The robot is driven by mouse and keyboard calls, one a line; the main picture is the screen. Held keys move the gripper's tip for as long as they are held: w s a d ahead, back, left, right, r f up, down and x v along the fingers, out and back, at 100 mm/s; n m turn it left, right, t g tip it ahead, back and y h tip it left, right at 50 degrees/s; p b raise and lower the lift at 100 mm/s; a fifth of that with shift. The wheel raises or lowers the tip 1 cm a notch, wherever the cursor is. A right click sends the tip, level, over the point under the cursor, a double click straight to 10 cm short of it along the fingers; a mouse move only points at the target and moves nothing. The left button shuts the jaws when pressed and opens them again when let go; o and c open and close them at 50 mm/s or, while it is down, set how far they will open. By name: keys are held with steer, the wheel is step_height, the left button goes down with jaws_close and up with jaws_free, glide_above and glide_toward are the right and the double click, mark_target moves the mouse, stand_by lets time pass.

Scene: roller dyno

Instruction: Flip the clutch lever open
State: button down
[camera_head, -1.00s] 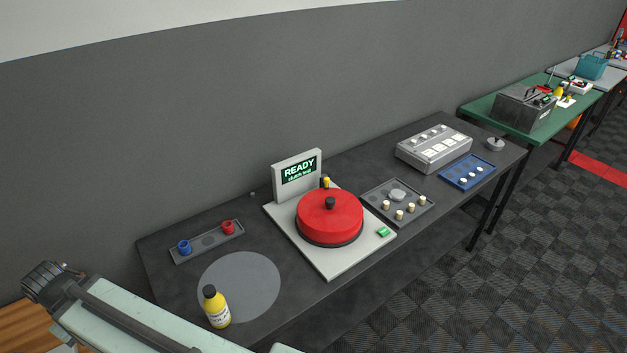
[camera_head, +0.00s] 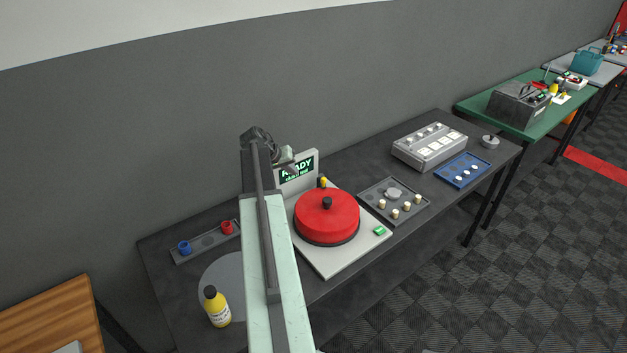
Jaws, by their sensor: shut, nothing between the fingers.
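The roller dyno has a red drum (camera_head: 327,219) with a black knob on top, set on a pale base plate (camera_head: 345,258). A small yellow-and-black piece (camera_head: 322,183) stands just behind the drum, in front of the screen; it may be the clutch lever, but it is too small to tell its position. The screen (camera_head: 299,169) reads "READY" with a smaller line below, partly covered by my arm. My gripper (camera_head: 292,166) is at the screen's left part, left of the yellow-and-black piece and apart from it in the picture. It is shut and empty.
A yellow bottle (camera_head: 217,307) stands at the dark table's front left. A tray with blue and red cups (camera_head: 205,242) lies behind it. A grey tray of pegs (camera_head: 394,201), a grey control box (camera_head: 430,146) and a blue tray (camera_head: 462,170) lie to the right.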

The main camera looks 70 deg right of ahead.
mark_target(322, 178)
steer(key=b+x, duration=0.2)
steer(key=x, duration=0.1)
steer(key=s+b+x, duration=0.1)
steer(key=b+x, duration=0.2)
steer(key=x, duration=0.1)
steer(key=s+r+b+x, duration=0.1)
steer(key=b+x, duration=0.2)
steer(key=x, duration=0.1)
steer(key=shift+d+f, duration=0.15)
steer(key=shift+d, duration=0.1)
steer(key=shift+s+d, duration=0.3)
steer(key=shift+s, duration=0.3)
